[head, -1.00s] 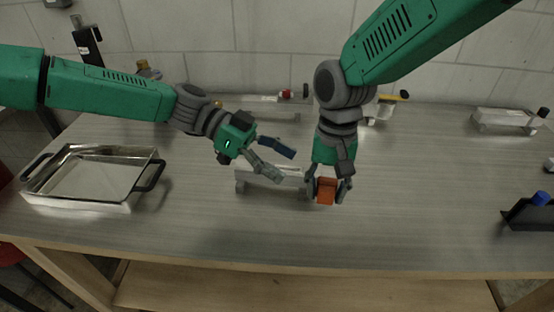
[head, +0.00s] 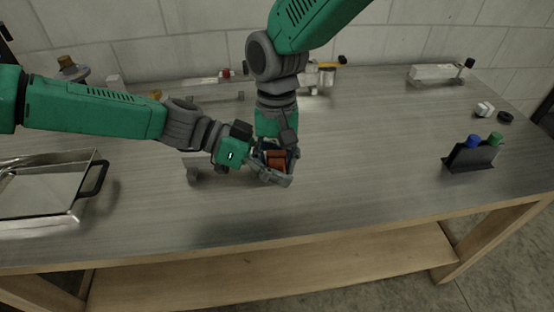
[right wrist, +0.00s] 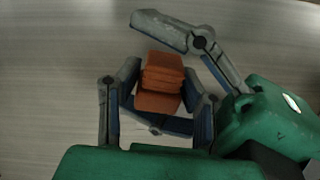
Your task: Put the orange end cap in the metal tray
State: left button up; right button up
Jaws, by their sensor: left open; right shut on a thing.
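The orange end cap (head: 277,161) is held above the table by my right gripper (head: 276,152), which points down and is shut on it. In the right wrist view the cap (right wrist: 160,82) is a stepped orange block between my right fingers. My left gripper (head: 286,168) reaches in from the left and is open, with its fingers on either side of the cap. In the right wrist view one left finger (right wrist: 163,31) is apart from the cap; contact of the other is unclear. The metal tray (head: 38,222) is at the table's left, cut off by the picture edge.
A metal trailer part (head: 193,170) lies behind my left gripper, partly hidden. A dark holder (head: 470,158) with blue and green caps stands at the right. More trailers (head: 436,73) are along the back. The front centre of the table is clear.

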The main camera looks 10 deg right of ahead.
pick_arm(q)
jog(key=shift+c, duration=0.4)
jog(key=c, duration=1.2)
pick_arm(e)
jog(key=shift+d, duration=0.1)
pick_arm(q)
jog(key=shift+o, duration=0.2)
pick_arm(e)
jog(key=o, duration=1.2)
